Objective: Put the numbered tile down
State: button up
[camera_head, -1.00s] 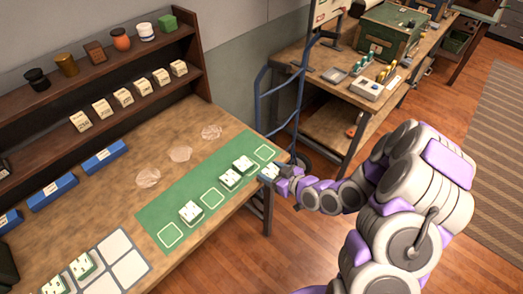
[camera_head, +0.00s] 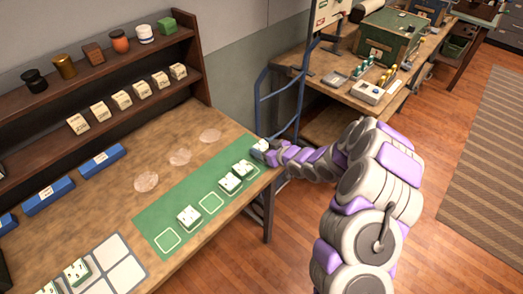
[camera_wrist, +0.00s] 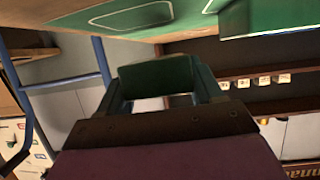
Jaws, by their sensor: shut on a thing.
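My gripper (camera_head: 268,151) is at the far right end of a green mat (camera_head: 158,217) on the wooden table. It is shut on the numbered tile (camera_head: 260,145), whose pale face shows small at the fingertips; its number is too small to read. In the wrist view the tile's dark green side (camera_wrist: 158,78) sits between the fingers. The mat's white outlined square (camera_wrist: 130,17) shows beyond it there. I cannot tell whether the tile touches the mat. Other tiles on the mat are a single one (camera_head: 189,218) and two side by side (camera_head: 229,184) (camera_head: 243,169).
Bare outlined squares lie at the near left (camera_head: 168,240) and middle (camera_head: 211,203) of the mat. A pale tray (camera_head: 121,273) with tiles is at front left. A dark shelf (camera_head: 100,100) stands behind. A blue metal frame (camera_head: 262,105) rises just past my gripper.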

aim_at(261, 149)
jog(key=shift+w+a, duration=0.3)
jog(key=shift+w, duration=0.3)
jog(key=shift+w+a, duration=0.1)
jog(key=shift+w, duration=0.4)
jog(key=shift+s+f+b, duration=0.15)
jog(key=shift+f+b, duration=0.3)
jog(key=shift+f, duration=1.15)
jog(key=shift+f, duration=0.2)
jog(key=o, duration=1.3)
jog(key=shift+c, duration=0.2)
jog(key=shift+b, duration=0.35)
jog(key=p+v, duration=0.4)
jog(key=v, duration=1.3)
jog(key=shift+s+d+f, duration=0.2)
jog(key=shift+d+f, duration=0.1)
jog(key=shift+d, duration=0.1)
